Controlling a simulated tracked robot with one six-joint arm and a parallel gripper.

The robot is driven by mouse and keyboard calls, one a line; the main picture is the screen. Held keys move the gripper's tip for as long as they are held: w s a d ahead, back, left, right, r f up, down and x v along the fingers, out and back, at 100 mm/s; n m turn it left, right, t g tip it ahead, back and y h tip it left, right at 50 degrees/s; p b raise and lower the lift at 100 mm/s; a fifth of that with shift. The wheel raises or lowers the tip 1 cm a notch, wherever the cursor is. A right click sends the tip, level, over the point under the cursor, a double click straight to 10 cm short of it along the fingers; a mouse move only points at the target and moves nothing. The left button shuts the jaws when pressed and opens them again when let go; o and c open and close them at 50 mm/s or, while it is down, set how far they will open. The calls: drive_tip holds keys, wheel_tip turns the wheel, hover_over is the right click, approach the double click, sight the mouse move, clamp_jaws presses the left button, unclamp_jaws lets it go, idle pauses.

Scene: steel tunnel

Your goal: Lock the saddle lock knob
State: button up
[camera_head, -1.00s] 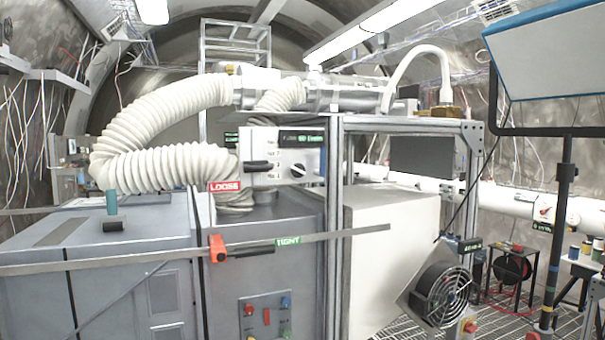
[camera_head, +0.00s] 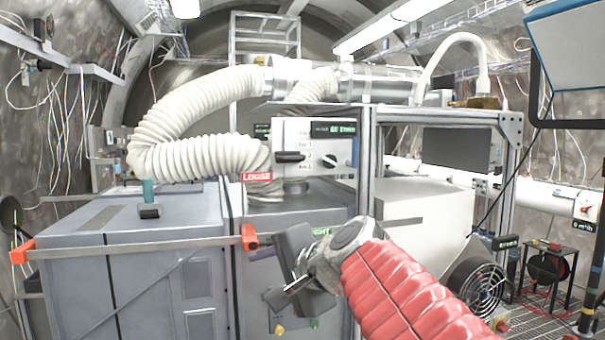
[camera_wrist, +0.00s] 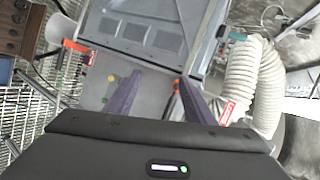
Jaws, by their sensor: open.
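An orange saddle piece (camera_head: 249,237) sits on the metal rail across the grey cabinets. A red LOOSE label (camera_head: 257,176) is above it; a green TIGHT label (camera_head: 322,231) is to its right, partly covered by my gripper. My gripper (camera_head: 284,272) is open, just right of and below the saddle piece in the head view. It hides most of the dark knob area. In the wrist view an orange piece (camera_wrist: 176,84) shows near the tip of the right finger, and the space between the fingers (camera_wrist: 157,90) looks empty. Contact cannot be told.
The rail has an orange end piece (camera_head: 21,251) at the left. A white ribbed hose (camera_head: 195,120) and a control box (camera_head: 315,145) are above the cabinets. A fan (camera_head: 478,290) stands at lower right. Buttons on the cabinet front are partly hidden behind my gripper.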

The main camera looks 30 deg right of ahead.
drive_tip(key=w+d+r+m+t+h, duration=0.1)
drive_tip(key=d+r+m+t+h, duration=0.1)
drive_tip(key=d+r+m, duration=0.5)
drive_tip(key=w+d+r+m+t+h, duration=0.1)
drive_tip(key=d+r+m+h, duration=0.3)
drive_tip(key=d+r, duration=0.6)
drive_tip(key=d+m+t, duration=0.1)
drive_tip(key=d+m, duration=0.1)
drive_tip(key=d, duration=0.3)
drive_tip(key=shift+d+r+m+t, duration=0.25)
drive_tip(key=shift+d+m+t, duration=0.1)
drive_tip(key=shift+m+t, duration=0.05)
drive_tip(key=shift+w, duration=0.1)
